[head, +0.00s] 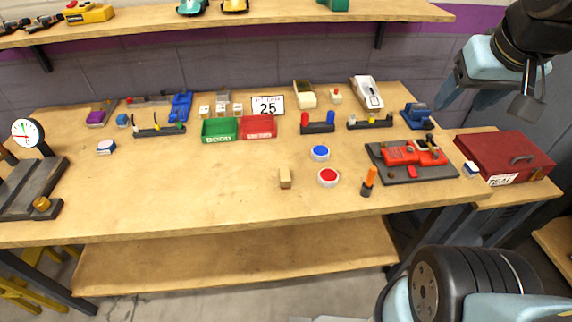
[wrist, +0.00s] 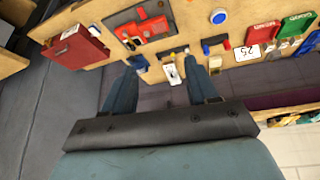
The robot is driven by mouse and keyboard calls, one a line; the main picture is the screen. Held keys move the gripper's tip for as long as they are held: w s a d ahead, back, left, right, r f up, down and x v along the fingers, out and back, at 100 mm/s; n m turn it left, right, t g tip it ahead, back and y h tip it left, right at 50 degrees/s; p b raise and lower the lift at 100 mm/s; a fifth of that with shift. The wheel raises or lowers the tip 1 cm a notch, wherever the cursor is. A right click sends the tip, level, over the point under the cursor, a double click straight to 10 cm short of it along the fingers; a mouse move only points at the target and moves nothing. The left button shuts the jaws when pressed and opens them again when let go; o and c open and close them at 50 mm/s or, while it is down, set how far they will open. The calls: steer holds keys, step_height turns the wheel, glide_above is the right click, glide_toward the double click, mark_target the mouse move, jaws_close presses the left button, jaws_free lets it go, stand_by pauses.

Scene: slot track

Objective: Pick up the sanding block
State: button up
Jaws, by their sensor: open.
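My gripper (head: 488,108) is at the upper right of the head view, raised above the bench's right end and far from the block. In the wrist view its two blue fingers (wrist: 160,66) are spread apart with nothing between them.
A red button (head: 328,177), a blue button (head: 320,153) and an orange-handled tool (head: 369,182) stand near the block. A dark board with red parts (head: 412,160) and a red toolbox (head: 505,157) are further right.

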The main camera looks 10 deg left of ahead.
steer(key=w+a+f+n, duration=0.1)
steer(key=n, duration=0.1)
steer(key=w+a+f+n+g, duration=0.1)
steer(key=w+a+n, duration=0.1)
steer(key=n, duration=0.1)
steer(key=w+a+f+n+h, duration=0.1)
steer(key=w+a+n, duration=0.1)
steer(key=n, duration=0.1)
steer(key=shift+w+g, duration=0.25)
steer(key=shift+g, duration=0.05)
steer(key=n+g+y, duration=0.1)
steer(key=n+g, duration=0.3)
steer(key=n, duration=2.6)
glide_above(285, 173)
step_height(285, 173, down, 16)
step_height(285, 173, down, 13)
steer(key=shift+f, duration=0.2)
steer(key=shift+c, duration=0.3)
steer(key=c, duration=1)
steer(key=shift+o, duration=0.2)
steer(key=shift+r, duration=0.15)
